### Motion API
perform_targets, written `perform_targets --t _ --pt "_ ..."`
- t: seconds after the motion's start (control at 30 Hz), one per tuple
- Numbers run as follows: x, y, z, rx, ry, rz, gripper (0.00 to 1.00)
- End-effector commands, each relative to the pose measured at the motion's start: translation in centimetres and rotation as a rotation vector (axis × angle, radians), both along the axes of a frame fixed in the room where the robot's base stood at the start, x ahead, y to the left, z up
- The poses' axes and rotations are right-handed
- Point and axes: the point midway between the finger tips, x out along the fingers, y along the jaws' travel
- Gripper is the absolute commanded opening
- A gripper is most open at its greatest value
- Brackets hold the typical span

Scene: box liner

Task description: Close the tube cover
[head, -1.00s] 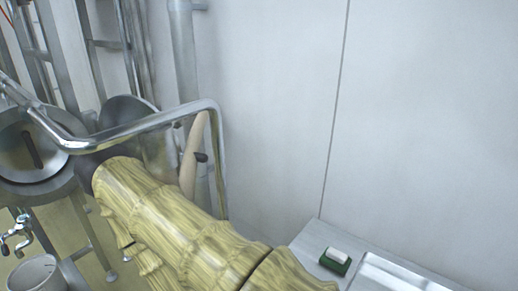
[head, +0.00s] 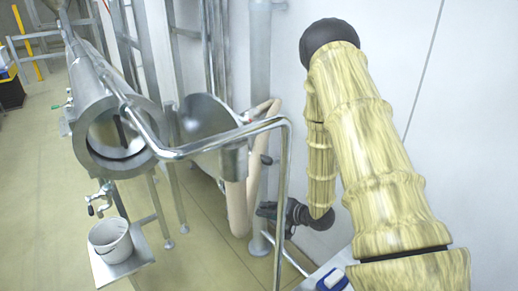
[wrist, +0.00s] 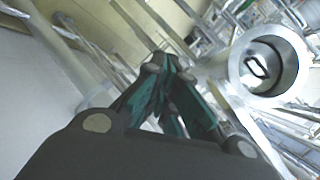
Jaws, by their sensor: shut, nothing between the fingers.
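The steel tube (head: 98,100) lies at the left in the head view, its round end facing me. A dark bar, like a handle, shows inside that end; the wrist view shows the tube's rim (wrist: 238,75) and the bar at right. A grey round disc (head: 205,112) stands open-faced to the right of the tube end; I cannot tell whether it is the cover. My gripper (head: 264,212) is low, right of the tube and well apart from it, partly behind a bent rail. Its fingers (wrist: 165,65) are shut and empty in the wrist view.
A bent steel rail (head: 283,190) stands between the tube and my arm. A beige hose (head: 238,205) hangs behind it. A white bucket (head: 110,240) sits on a small shelf below a tap (head: 101,197).

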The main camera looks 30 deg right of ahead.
Motion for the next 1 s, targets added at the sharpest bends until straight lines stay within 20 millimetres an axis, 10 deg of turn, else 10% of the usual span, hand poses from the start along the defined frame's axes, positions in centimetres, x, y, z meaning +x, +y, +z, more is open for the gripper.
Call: perform_targets --t 0.2,0.4,0.67,1.0 --pt "1.2 -6.5 12.8 0.324 -0.139 0.052 0.0" --pt "-0.4 -9.8 18.8 0.523 -0.154 0.128 0.0" --pt "-0.9 -10.4 20.6 0.594 -0.142 0.163 0.0" --pt "3.1 -7.4 20.7 0.594 -0.141 0.163 0.0"
